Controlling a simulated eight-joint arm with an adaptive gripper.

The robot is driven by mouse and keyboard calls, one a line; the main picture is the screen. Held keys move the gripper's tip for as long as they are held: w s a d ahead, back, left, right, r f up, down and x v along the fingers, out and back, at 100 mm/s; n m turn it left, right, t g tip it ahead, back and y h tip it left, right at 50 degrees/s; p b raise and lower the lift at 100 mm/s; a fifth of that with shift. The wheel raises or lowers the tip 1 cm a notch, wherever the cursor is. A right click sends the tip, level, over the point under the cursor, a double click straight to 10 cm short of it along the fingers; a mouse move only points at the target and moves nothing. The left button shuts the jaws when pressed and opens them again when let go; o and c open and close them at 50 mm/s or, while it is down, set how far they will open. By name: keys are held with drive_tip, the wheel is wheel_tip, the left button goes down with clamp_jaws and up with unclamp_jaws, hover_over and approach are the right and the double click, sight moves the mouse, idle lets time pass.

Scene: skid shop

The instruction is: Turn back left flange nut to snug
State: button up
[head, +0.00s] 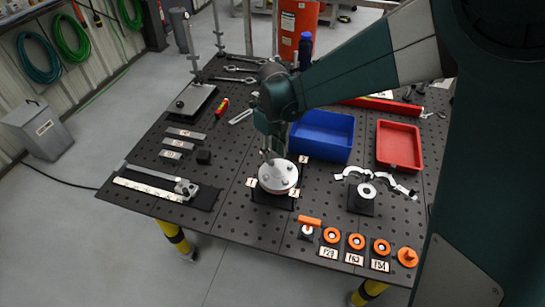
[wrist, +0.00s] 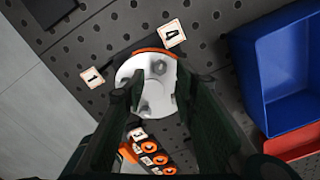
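The flange (head: 278,180) is a pale round disc with several nuts on top, set on a dark square base with numbered tags on the table. My gripper (head: 267,154) points down over the back left part of the flange. In the wrist view the flange (wrist: 150,88) lies between and beyond my two dark fingers (wrist: 157,88), which stand apart. A nut (wrist: 158,67) shows near tag 4 (wrist: 172,33), and another nut (wrist: 143,105) shows lower on the disc. The fingers hide part of the disc. I cannot tell whether a fingertip touches a nut.
A blue bin (head: 322,135) stands just behind and right of the flange, with a red tray (head: 399,146) farther right. A black stand (head: 361,199) and clamp pieces are at right. Several orange rings (head: 357,242) line the front edge. Flat bars (head: 185,133) lie at left.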

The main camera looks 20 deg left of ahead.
sight(274, 162)
wheel_tip(274, 162, up, 8)
idle(0.5)
drive_tip(key=shift+d+r, duration=0.1)
drive_tip(key=shift+d, duration=0.05)
idle(0.3)
drive_tip(key=s+d+r+n+t+y+b, duration=0.1)
drive_tip(key=s+d+r+n+t+b, duration=0.15)
drive_tip(key=d+n, duration=0.65)
drive_tip(key=s+d+r+n+t+b, duration=0.1)
drive_tip(key=s+d+r+n+b, duration=0.2)
drive_tip(key=d, duration=1.1)
drive_tip(key=s+d+f+n+t+h+b, duration=0.1)
drive_tip(key=s+d+f+n+t+b, duration=0.1)
drive_tip(key=s+d+n, duration=0.9)
drive_tip(key=s+d+f+t, duration=0.1)
drive_tip(key=s+d+f, duration=0.1)
drive_tip(key=d, duration=0.5)
drive_tip(key=shift+s+f+n+t+b, duration=0.3)
drive_tip(key=shift+s+n+t+b, duration=0.1)
drive_tip(key=shift+s, duration=0.15)
